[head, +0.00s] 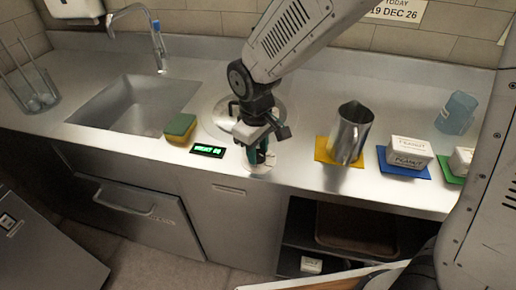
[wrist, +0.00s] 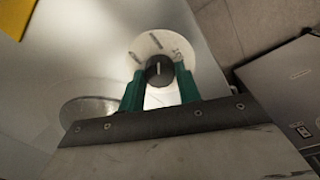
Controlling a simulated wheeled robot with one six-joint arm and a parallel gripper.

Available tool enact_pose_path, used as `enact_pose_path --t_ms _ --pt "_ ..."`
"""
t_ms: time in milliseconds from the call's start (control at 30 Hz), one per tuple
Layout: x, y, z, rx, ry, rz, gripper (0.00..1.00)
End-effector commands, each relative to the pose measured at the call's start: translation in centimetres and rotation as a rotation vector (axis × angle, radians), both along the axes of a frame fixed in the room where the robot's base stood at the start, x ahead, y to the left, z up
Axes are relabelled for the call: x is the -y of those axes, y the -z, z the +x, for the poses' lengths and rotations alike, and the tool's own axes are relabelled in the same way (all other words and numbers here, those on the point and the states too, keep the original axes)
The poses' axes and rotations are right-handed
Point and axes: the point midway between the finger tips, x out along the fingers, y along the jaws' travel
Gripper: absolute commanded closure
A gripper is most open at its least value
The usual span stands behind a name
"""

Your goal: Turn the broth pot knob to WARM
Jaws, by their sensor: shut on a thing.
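The broth pot knob (wrist: 159,70) is a dark round knob with a pale pointer line, set on a white dial plate (wrist: 150,42) with small markings around it. I cannot read the markings in the wrist view. My gripper (wrist: 160,88) has its green fingers on either side of the knob and is shut on it. In the head view my gripper (head: 262,160) points down at the counter's front, over the dial plate (head: 258,170), and hides the knob. The round steel lid of the pot (head: 218,118) lies behind my gripper, partly hidden by the arm.
A small display with green lettering (head: 207,151) and a green-yellow sponge (head: 180,127) sit left of my gripper. A sink (head: 140,105) is at left.

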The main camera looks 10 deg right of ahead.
Motion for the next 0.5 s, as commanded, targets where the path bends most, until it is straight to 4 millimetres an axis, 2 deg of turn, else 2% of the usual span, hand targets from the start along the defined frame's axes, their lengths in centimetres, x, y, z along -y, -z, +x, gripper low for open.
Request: enact_pose_path --t_ms 500 --pt "0.07 0.03 -0.05 -0.001 -0.093 -0.001 0.89"
